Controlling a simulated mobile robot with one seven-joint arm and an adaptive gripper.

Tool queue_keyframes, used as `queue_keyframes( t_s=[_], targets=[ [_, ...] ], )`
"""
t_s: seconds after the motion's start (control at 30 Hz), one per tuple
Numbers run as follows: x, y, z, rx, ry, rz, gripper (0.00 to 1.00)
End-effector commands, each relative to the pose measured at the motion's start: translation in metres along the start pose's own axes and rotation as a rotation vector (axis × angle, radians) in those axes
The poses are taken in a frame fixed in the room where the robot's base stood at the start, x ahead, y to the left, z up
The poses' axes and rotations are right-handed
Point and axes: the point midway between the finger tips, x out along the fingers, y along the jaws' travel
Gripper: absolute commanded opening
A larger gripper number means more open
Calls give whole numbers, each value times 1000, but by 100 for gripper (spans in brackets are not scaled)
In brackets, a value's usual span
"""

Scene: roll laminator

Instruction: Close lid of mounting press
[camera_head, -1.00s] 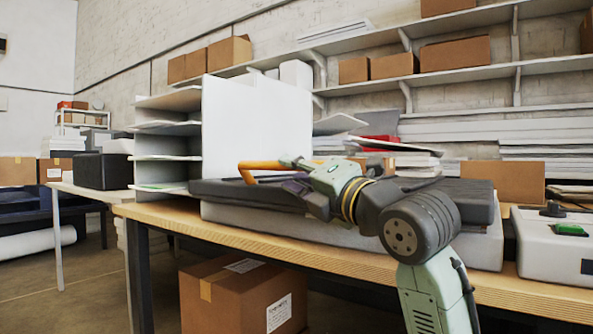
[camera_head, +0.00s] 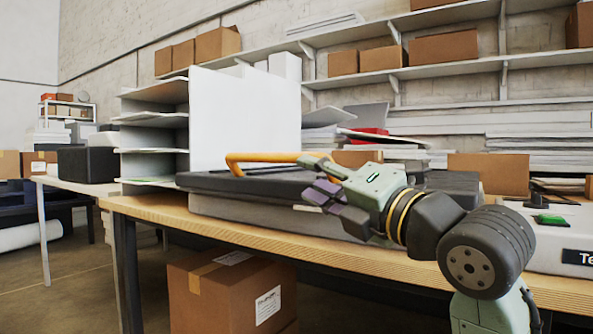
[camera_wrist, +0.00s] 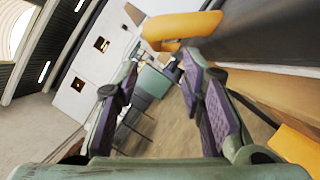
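The mounting press has a dark lid (camera_head: 222,181) over a light grey base (camera_head: 255,213) on the wooden table. The lid lies flat or almost flat on the base; I cannot tell if a small gap is left. An orange handle (camera_head: 245,157) stands out along the lid's edge, partly hidden by my gripper. My gripper (camera_head: 322,192) is at the front of the press, near the handle's right end. In the wrist view the purple-padded fingers of my gripper (camera_wrist: 160,85) are apart with nothing between them.
A wooden table (camera_head: 160,207) carries the press. A white paper rack (camera_head: 245,115) stands behind it at left. A white device (camera_head: 555,240) with a green button sits at right. A cardboard box (camera_head: 230,295) is under the table. The floor at left is open.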

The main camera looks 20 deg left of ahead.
Motion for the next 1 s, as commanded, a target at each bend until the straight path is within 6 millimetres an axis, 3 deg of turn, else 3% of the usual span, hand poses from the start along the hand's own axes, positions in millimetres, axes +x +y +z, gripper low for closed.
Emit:
queue_keyframes(
  t_s=[0.1,0.23,0.67,0.77,0.87,1.0],
  targets=[
    [-18,1,0,-2,-1,1,36],
    [-28,0,-1,-1,1,0,36],
    [-25,1,-4,29,-1,18,36],
    [-4,4,-18,151,-11,86,36],
    [28,14,-47,375,-13,219,36],
    [59,45,-111,769,54,466,36]
  ],
)
